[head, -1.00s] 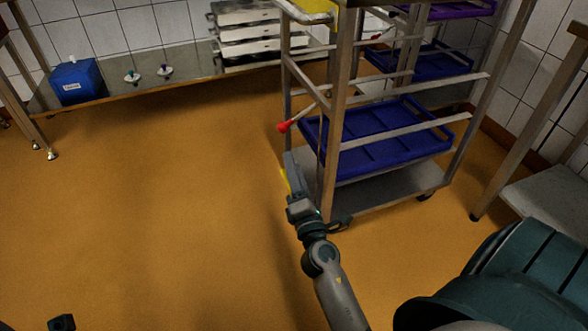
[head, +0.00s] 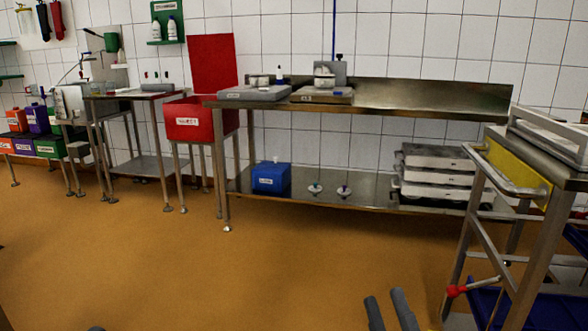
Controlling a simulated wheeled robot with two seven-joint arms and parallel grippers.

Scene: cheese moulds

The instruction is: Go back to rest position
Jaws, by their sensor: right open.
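My right gripper (head: 387,312) shows at the bottom edge, right of centre. Its two grey fingers stand apart with nothing between them. It is over the orange floor (head: 290,265), left of the steel trolley (head: 532,262), with a visible gap to it. A small dark tip (head: 97,328) at the bottom left edge looks like part of my left gripper; its fingers cannot be made out. The rest of both arms is out of the frame.
The trolley has a red-knobbed lever (head: 456,291) and blue trays (head: 486,303). A steel table (head: 430,97) stands at the back wall; its lower shelf holds a blue box (head: 270,179) and stacked moulds (head: 437,177). A red bin (head: 198,122) stands left. The floor between is clear.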

